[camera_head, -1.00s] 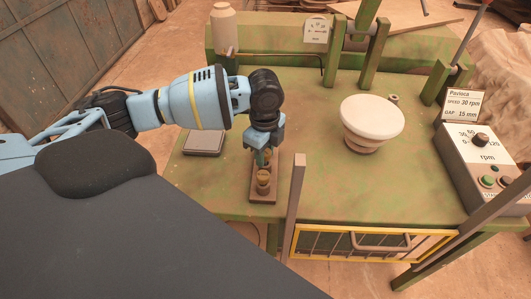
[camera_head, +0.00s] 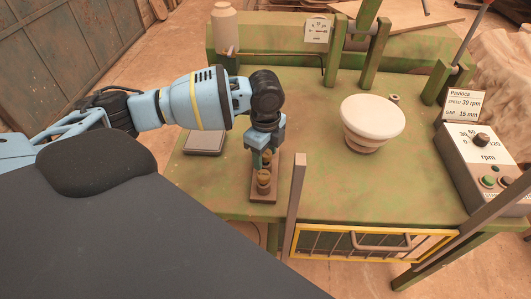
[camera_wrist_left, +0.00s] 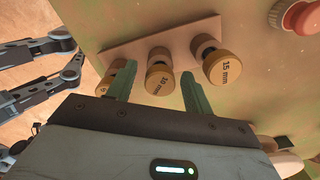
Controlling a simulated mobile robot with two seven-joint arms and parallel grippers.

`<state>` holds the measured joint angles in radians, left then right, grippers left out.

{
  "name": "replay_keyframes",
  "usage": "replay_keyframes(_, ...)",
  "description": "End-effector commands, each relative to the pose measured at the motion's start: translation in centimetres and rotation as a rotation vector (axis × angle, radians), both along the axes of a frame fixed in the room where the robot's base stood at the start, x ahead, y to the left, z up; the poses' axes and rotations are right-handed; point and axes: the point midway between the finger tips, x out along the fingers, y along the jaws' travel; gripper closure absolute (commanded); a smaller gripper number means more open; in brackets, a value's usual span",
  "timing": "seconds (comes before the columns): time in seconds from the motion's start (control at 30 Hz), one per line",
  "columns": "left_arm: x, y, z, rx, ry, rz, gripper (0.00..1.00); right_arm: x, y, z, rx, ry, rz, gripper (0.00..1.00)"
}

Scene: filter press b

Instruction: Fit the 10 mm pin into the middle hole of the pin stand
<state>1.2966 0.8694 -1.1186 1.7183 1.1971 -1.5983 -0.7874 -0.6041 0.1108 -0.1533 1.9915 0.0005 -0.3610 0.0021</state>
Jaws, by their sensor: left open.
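The pin stand (camera_head: 262,198) is a narrow board on the green bench in the head view; its plate (camera_wrist_left: 150,42) also shows in the wrist view. The 10 mm pin (camera_wrist_left: 159,78), with a brass-coloured labelled head, stands at the stand's middle place, between a smaller pin (camera_wrist_left: 117,76) and the 15 mm pin (camera_wrist_left: 221,66). My left gripper (camera_wrist_left: 155,88) is open, with one green finger on each side of the 10 mm pin's head. I cannot tell how deep that pin sits; its hole is hidden. My right gripper is not in view.
A grey flat plate (camera_head: 204,142) lies left of the stand. A white-topped round thing (camera_head: 372,118) stands to the right, and a control box (camera_head: 482,150) at the far right. A post (camera_head: 294,205) rises close to the stand's right. Bench between is clear.

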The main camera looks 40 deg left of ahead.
Motion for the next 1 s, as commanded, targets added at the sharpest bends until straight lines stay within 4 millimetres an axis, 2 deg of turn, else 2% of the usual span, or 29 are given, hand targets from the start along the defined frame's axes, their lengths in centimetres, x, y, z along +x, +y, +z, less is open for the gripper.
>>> replay_keyframes(0.17, 0.1, 0.0, 2.4, -0.001, -0.004, 0.001, 0.49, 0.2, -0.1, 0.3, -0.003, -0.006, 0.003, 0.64)
replay_keyframes(0.4, 0.1, 0.0, 7.4, -0.001, -0.006, 0.0, 0.49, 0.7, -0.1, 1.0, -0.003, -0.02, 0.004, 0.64)
replay_keyframes(0.6, 0.1, 0.0, 10.5, -0.001, -0.003, 0.0, 0.49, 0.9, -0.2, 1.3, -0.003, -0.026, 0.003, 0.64)
replay_keyframes(0.8, 0.0, 0.0, 11.9, -0.001, 0.0, 0.0, 0.49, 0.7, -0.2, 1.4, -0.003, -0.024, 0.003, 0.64)
replay_keyframes(1.0, 0.0, 0.0, 12.0, -0.001, 0.001, 0.0, 0.49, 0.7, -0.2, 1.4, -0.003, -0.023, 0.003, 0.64)
